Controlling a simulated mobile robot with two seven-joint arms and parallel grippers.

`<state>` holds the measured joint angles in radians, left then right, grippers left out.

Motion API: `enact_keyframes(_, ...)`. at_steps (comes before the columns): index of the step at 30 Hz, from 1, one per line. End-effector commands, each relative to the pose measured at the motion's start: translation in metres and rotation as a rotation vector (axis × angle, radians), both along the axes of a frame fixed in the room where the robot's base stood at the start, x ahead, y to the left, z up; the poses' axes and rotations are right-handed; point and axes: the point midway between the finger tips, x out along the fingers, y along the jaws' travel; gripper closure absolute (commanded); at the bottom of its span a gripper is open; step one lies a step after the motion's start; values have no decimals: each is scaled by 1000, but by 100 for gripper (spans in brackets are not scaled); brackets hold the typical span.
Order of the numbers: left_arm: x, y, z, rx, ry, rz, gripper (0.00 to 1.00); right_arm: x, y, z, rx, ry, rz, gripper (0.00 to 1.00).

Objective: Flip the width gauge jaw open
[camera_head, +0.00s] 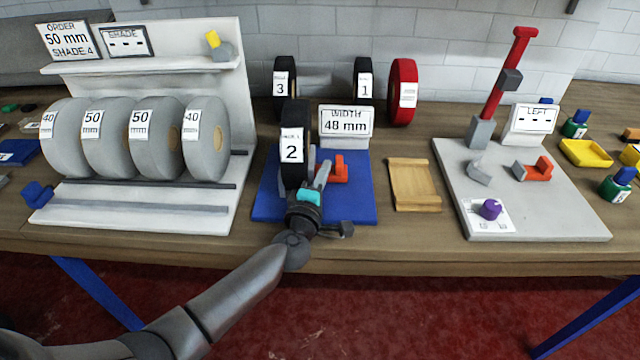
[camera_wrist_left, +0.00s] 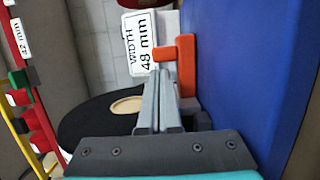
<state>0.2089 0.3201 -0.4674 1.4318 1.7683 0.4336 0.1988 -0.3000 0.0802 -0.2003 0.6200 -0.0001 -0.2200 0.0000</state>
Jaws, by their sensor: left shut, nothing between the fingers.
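The width gauge has a blue base (camera_head: 355,208) and a white sign (camera_head: 346,122) reading "WIDTH 48 mm". Its orange jaw (camera_head: 340,172) stands on the base in front of the sign, and I cannot tell whether it is open or shut. A black roll (camera_head: 294,120) labelled 2 stands upright at the left of the base. My left gripper (camera_head: 324,170) is shut and empty between roll and jaw. In the left wrist view its fingertips (camera_wrist_left: 158,72) are right beside the orange jaw (camera_wrist_left: 186,72); contact is unclear. My right gripper is not in view.
A rack with several grey rolls (camera_head: 100,130) stands to the left. A wooden tray (camera_head: 414,186) lies right of the gauge, then a grey board (camera_head: 560,212) with a red lever (camera_head: 505,75). More rolls, black and red (camera_head: 403,90), stand behind.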

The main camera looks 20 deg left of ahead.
Motion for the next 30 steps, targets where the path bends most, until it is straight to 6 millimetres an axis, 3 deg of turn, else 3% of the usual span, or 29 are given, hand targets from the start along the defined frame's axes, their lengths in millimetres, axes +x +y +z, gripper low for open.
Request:
enact_keyframes(16,8,-1,0,-1,1,0,100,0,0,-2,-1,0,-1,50)
enact_keyframes(25,14,-25,1,-2,1,-1,100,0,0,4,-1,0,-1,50)
enact_keyframes(30,15,-26,0,0,1,-2,100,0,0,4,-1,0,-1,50)
